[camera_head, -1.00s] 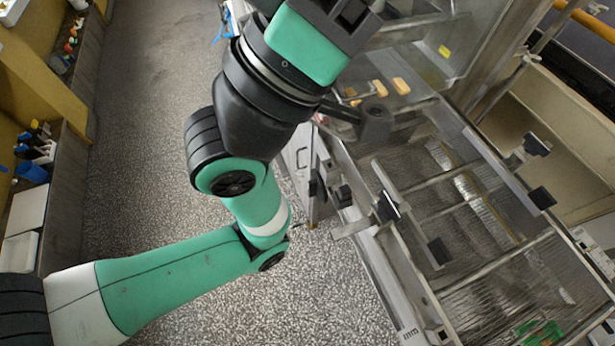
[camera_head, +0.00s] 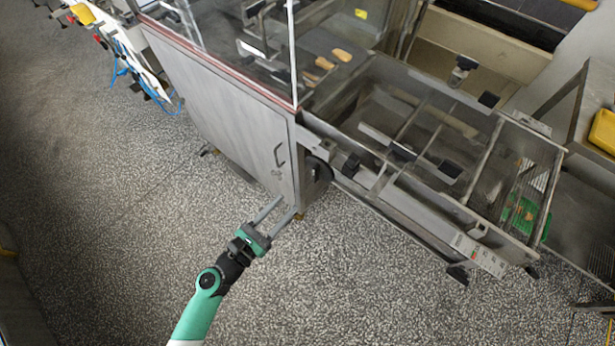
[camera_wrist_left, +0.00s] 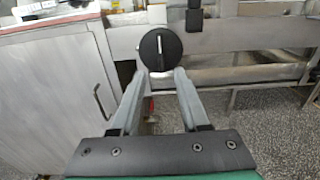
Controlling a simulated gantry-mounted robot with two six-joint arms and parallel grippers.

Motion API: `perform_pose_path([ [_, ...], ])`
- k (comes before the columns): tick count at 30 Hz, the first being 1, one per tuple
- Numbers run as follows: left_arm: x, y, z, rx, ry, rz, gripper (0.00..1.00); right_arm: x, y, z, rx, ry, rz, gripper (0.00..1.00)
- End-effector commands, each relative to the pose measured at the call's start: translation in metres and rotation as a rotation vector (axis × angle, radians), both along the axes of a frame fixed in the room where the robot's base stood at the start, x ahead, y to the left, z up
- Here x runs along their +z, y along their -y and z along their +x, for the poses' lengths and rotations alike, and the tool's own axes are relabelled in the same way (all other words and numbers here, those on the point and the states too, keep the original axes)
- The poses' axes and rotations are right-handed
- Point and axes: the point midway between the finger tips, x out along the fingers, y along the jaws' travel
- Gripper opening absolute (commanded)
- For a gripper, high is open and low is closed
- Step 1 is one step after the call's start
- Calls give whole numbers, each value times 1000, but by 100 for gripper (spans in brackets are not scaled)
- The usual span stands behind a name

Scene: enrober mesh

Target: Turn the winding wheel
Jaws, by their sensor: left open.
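The winding wheel (camera_head: 318,173) is a dark disc on the side of the machine, beside the corner of its metal cabinet. In the left wrist view the wheel (camera_wrist_left: 160,49) is a round black disc with a pale mark, straight ahead of my fingers. My left gripper (camera_head: 277,212) is open and empty, with its two fingers pointing towards the wheel from the lower left. In the left wrist view the fingertips (camera_wrist_left: 160,73) appear just below the disc, one to each side; I cannot tell whether they touch it. My right gripper is not in view.
The grey cabinet (camera_head: 225,110) with a door handle stands left of the wheel. The open mesh conveyor frame (camera_head: 415,215) extends to the right, with a green item (camera_head: 522,215) near its end. The speckled floor (camera_head: 130,230) is clear around my left arm.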

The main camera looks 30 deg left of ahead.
Motion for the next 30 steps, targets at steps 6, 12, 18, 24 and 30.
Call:
perform_pose_path([
  [6,1,10,43,-4,6,2,45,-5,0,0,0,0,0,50],
  [12,0,19,84,-3,5,2,45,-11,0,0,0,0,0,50],
  [18,1,24,105,-2,4,2,45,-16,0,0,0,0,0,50],
  [24,1,24,107,-2,3,3,45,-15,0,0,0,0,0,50],
  [30,1,24,107,-2,3,3,22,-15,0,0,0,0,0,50],
])
